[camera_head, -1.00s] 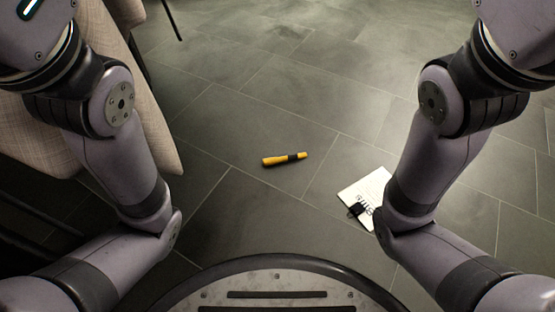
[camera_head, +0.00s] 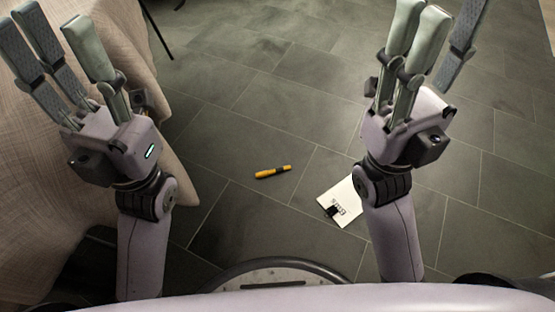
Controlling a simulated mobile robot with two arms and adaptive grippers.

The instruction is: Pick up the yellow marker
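The yellow marker (camera_head: 272,172) with a dark band lies on the grey tiled floor, near the middle of the head view, in front of my base. My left gripper (camera_head: 50,45) is raised at the upper left, its fingers pointing up and spread apart, with nothing between them. My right gripper (camera_head: 430,35) is raised at the upper right, its fingers also pointing up, spread and empty. Both grippers are well away from the marker. Nothing hides the marker.
A white paper or box with black print and a black clip (camera_head: 343,203) lies on the floor right of the marker, partly behind my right arm. A beige cloth-covered table (camera_head: 60,190) fills the left side.

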